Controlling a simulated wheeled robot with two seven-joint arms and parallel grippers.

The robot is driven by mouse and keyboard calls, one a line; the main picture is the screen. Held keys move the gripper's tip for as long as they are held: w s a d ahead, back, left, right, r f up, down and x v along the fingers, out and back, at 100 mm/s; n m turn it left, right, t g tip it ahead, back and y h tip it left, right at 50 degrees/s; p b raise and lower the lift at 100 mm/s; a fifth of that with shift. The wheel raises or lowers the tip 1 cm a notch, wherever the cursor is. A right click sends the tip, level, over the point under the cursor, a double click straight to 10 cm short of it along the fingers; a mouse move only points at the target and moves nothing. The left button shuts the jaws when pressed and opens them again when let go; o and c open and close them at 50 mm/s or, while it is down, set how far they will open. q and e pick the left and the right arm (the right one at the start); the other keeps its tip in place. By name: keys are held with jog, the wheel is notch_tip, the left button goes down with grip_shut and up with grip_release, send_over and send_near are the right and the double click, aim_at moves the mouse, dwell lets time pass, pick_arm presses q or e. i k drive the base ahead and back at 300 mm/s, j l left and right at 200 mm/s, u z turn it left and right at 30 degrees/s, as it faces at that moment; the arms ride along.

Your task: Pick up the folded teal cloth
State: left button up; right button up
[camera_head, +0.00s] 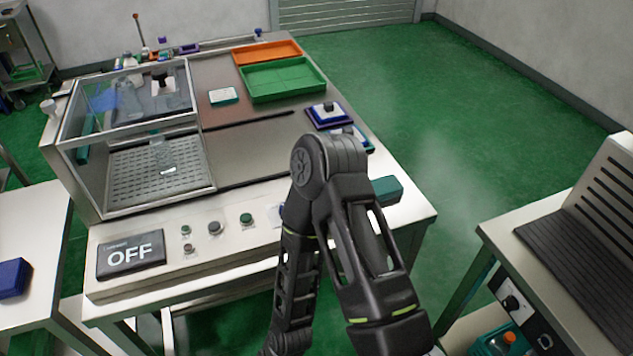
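A teal block-like item (387,190), which looks like the folded teal cloth, lies near the right front corner of the white machine table (415,212). One of my black arms stands in front of it and hides its left part. That arm bends at a joint above the table front, and one link runs down to the bottom edge of the picture. No gripper fingers show on it. My other arm is not in the picture. Nothing visible is touching the cloth with fingers.
A clear-walled enclosure (135,140) and an OFF display (130,255) are on the left. Green (283,80) and orange (267,53) trays sit at the back. Another bench (500,245) stands right, across a floor gap.

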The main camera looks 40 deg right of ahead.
aim_at(386, 187)
jog(key=k+l+u, duration=0.1)
jog(key=k+l, duration=0.85)
